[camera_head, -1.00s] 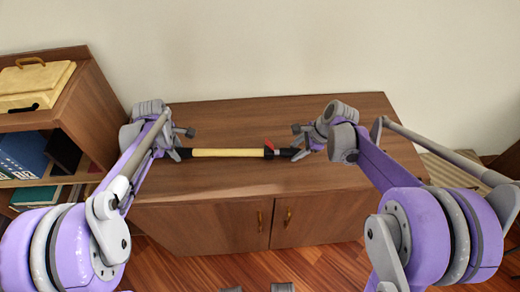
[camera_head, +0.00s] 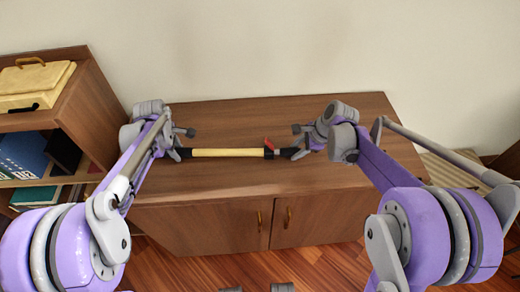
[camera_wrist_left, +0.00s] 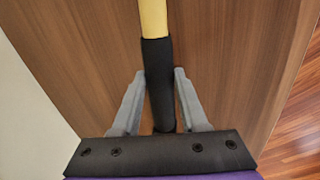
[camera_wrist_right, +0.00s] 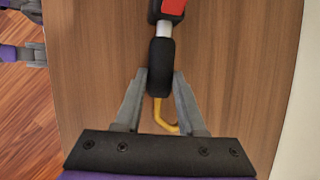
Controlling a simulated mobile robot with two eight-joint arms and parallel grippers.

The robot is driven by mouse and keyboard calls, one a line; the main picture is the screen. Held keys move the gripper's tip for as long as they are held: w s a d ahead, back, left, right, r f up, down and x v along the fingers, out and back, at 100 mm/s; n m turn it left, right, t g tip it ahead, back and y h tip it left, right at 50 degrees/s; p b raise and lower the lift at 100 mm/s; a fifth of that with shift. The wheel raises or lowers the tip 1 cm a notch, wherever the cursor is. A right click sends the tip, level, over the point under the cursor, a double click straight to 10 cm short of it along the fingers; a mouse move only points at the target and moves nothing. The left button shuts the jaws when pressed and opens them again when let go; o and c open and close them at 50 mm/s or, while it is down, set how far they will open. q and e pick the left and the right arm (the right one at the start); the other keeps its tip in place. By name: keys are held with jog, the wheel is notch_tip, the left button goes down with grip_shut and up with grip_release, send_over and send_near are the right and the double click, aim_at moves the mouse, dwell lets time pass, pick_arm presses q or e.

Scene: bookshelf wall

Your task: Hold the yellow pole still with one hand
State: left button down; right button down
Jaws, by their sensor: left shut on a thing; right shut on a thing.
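The yellow pole (camera_head: 225,153) lies level, left to right, at the wooden cabinet top in the head view. It has a black grip at its left end, and a black collar with a red lever (camera_head: 268,142) towards its right. My left gripper (camera_head: 184,153) is shut on the black grip, which also shows between its fingers in the left wrist view (camera_wrist_left: 158,85). My right gripper (camera_head: 298,153) is shut on the black part at the right end (camera_wrist_right: 160,68). A yellow hook (camera_wrist_right: 163,120) shows between its fingers in the right wrist view.
The wooden cabinet top (camera_head: 240,120) is otherwise clear, with a pale wall behind it. A bookshelf (camera_head: 88,90) at the left holds books and a cream case (camera_head: 35,83). A striped mat (camera_head: 450,170) is on the floor at the right.

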jog(key=shift+s+d, duration=0.25)
jog(key=shift+d, duration=2.85)
jog(key=shift+s+d, duration=0.25)
jog(key=shift+d, duration=2.9)
jog(key=shift+s+d, duration=0.25)
jog(key=shift+d, duration=2.85)
jog(key=shift+c, duration=1.7)
grip_release()
jog(key=shift+a, duration=0.1)
jog(key=v, duration=1.2)
